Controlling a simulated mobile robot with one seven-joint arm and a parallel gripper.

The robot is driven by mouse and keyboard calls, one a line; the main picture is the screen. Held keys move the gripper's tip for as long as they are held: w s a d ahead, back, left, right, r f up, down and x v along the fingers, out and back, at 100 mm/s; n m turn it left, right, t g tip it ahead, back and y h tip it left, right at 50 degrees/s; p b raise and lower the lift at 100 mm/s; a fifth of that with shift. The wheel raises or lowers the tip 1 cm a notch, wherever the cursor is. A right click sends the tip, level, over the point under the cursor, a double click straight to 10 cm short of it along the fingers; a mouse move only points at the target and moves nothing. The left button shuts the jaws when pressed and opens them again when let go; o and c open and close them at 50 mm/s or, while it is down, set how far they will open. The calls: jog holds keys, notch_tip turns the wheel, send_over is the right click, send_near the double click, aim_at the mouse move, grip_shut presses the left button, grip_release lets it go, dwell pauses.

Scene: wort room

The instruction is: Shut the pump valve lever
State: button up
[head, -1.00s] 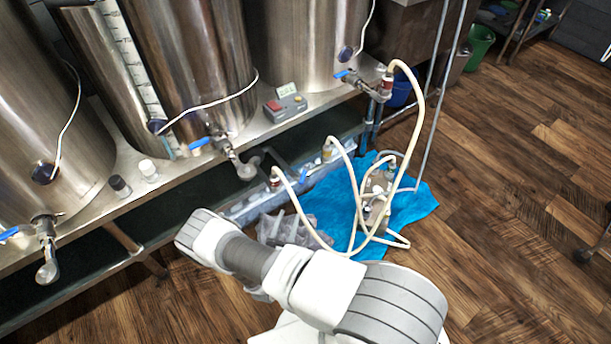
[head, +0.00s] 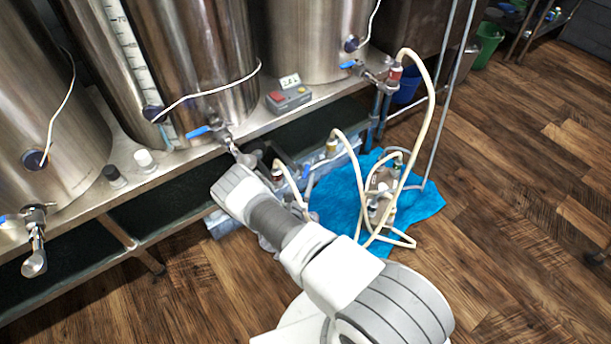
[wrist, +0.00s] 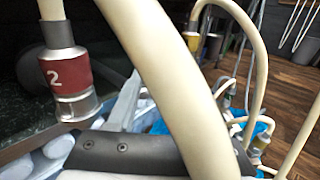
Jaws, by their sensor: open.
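The pump (head: 380,203) stands on a blue sheet on the floor, right of centre in the head view, with cream hoses around it. Its valve lever is too small to pick out. In the wrist view a dark part of my gripper (wrist: 130,153) shows at the bottom. A thick cream hose (wrist: 165,65) crosses close in front of the camera. A red connector (wrist: 67,75) marked 2 hangs at the left, apart from the gripper. In the head view my gripper is hidden beyond my arm. It is open, and I see nothing held.
Steel tanks (head: 190,60) with blue-handled taps stand on a bench (head: 155,180). A grey control box (head: 289,97) sits on it. Other hoses and a yellow connector (head: 331,147) rise near the pump.

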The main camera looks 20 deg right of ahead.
aim_at(306, 171)
jog(key=shift+x, duration=1.45)
grip_shut()
jog(key=shift+s, duration=0.1)
